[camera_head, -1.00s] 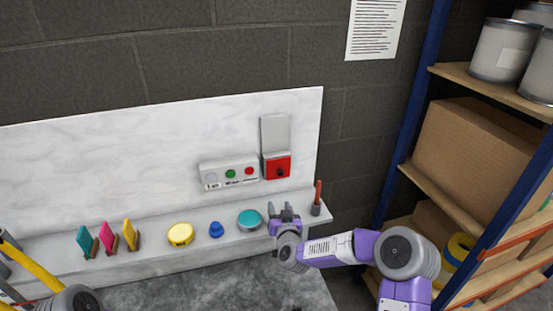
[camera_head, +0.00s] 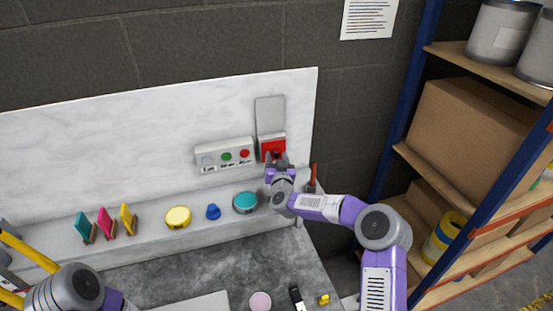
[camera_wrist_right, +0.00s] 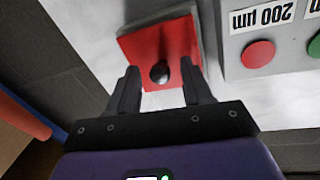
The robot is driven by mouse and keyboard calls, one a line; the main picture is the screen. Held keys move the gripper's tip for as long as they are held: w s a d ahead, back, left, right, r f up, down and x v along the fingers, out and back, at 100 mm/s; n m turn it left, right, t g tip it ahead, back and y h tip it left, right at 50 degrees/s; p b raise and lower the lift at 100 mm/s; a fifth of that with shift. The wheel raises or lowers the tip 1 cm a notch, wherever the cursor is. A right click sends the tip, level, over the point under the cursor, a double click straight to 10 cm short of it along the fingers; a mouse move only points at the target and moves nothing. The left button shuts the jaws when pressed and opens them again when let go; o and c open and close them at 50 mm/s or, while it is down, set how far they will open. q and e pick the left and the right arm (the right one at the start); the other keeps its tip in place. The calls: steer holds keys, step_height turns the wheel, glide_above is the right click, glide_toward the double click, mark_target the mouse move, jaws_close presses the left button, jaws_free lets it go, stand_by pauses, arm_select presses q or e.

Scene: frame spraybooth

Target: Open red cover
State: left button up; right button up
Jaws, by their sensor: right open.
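The red cover (camera_head: 271,145) is a square red panel on the white wall board, below an upright grey plate (camera_head: 270,115). In the right wrist view the red cover (camera_wrist_right: 150,42) fills the upper middle, with a round black knob (camera_wrist_right: 160,72) on it. My right gripper (camera_head: 277,159) is at the cover's lower part and hides some of it. In the wrist view my right gripper (camera_wrist_right: 160,84) is open, one finger on each side of the knob, with gaps between. Only part of my left arm shows at the lower left; its gripper is out of view.
A grey box with green (camera_head: 226,156) and red buttons is just left of the cover. On the ledge are a teal disc (camera_head: 245,202), a blue knob (camera_head: 213,212), a yellow disc (camera_head: 178,217) and coloured upright pieces. A shelf rack (camera_head: 425,85) stands at the right.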

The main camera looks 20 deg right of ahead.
mark_target(277, 140)
steer(key=shift+c, duration=0.3)
jaws_close()
steer(key=shift+r, duration=0.1)
step_height(277, 140, up, 8)
steer(key=p, duration=0.3)
steer(key=shift+o, duration=0.3)
jaws_free()
